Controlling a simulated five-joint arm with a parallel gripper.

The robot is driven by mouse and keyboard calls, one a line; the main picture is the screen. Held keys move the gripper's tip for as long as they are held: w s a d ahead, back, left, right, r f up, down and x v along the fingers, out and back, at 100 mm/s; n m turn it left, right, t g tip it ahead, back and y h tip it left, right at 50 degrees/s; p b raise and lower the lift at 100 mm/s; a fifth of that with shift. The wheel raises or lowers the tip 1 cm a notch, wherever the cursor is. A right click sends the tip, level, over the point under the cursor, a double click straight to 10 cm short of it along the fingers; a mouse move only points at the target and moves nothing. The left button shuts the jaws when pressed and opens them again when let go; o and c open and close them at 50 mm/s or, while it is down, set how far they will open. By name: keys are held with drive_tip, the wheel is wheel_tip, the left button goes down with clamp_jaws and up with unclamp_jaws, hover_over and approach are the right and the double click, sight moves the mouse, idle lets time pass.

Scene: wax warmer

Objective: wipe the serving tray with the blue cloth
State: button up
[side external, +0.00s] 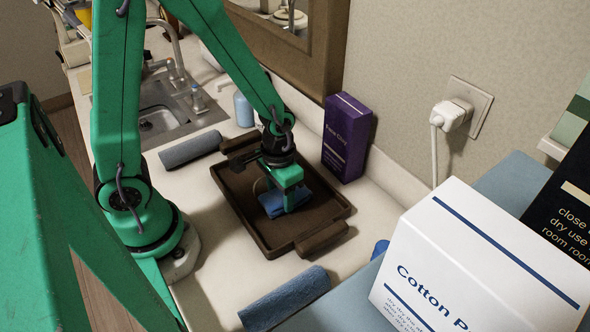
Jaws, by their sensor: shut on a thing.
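The brown serving tray (248,215) lies on the cream counter, with a handle at its near end and another at its far end. The blue cloth (272,205) is a small bunched piece on the tray floor, near the middle. My gripper (290,205) points down over the tray and is shut on the cloth. The cloth appears to touch the tray floor. The fingers hide part of the cloth, and my arm hides part of the tray's far side.
A purple box (347,137) stands just right of the tray. Blue-grey rolls lie left (191,149) and in front (284,298) of it. A sink (160,122) and a light-blue bottle (244,109) are behind. A white cotton box (470,270) stands at front right.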

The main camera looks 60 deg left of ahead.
drive_tip(key=shift+d, duration=1.35)
drive_tip(key=shift+a, duration=0.1)
drive_tip(key=shift+a, duration=2.15)
drive_tip(key=shift+a, duration=0.15)
drive_tip(key=shift+w+a, duration=0.1)
drive_tip(key=shift+a, duration=1.95)
drive_tip(key=shift+a, duration=2.25)
drive_tip(key=shift+w, duration=0.2)
drive_tip(key=shift+w+d, duration=0.1)
drive_tip(key=shift+w, duration=1.3)
